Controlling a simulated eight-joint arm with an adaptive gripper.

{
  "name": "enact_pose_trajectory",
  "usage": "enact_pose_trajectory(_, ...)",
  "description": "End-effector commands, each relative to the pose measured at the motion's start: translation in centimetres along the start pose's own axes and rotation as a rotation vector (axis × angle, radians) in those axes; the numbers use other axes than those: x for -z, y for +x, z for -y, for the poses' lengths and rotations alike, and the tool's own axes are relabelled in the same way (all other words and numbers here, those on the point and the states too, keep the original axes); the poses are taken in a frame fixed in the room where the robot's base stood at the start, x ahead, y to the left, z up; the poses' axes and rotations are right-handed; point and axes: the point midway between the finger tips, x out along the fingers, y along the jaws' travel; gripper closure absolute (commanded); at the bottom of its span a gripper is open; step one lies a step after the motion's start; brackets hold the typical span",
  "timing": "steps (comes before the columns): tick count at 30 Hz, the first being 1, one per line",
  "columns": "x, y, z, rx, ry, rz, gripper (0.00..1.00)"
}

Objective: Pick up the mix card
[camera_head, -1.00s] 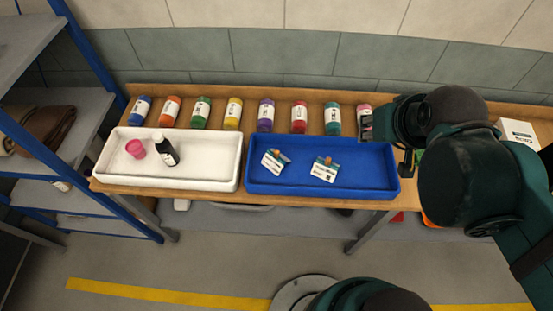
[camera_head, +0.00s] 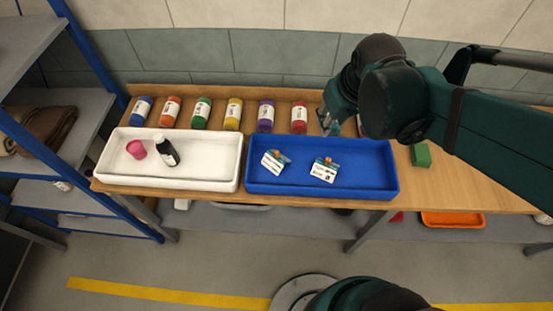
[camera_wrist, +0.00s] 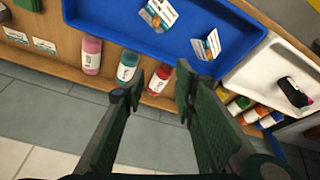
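Two small white-and-teal cards lie in the blue tray (camera_head: 365,189): a left card (camera_head: 275,163) and a right card (camera_head: 324,170). Each has an orange spot on its upper part. Both also show inside the tray in the wrist view, the left card (camera_wrist: 206,45) and the right card (camera_wrist: 158,14). Their print is too small to read, so I cannot tell which is the mix card. My gripper (camera_wrist: 160,82) is open and empty. In the head view it is above the tray's back edge, behind the right card and apart from both cards.
A white tray (camera_head: 215,182) at left holds a pink cup (camera_head: 136,149) and a dark bottle (camera_head: 168,152). Several coloured bottles line the bench's back, some hidden by my arm. A green block (camera_head: 420,155) lies right of the blue tray. The blue tray's front is clear.

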Motion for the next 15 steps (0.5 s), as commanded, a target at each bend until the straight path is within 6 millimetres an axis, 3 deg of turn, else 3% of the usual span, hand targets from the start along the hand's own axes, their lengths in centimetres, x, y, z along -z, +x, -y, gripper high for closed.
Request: enact_pose_trajectory(15,2.9,5.4,4.9,0.06,-0.193,0.123,0.72)
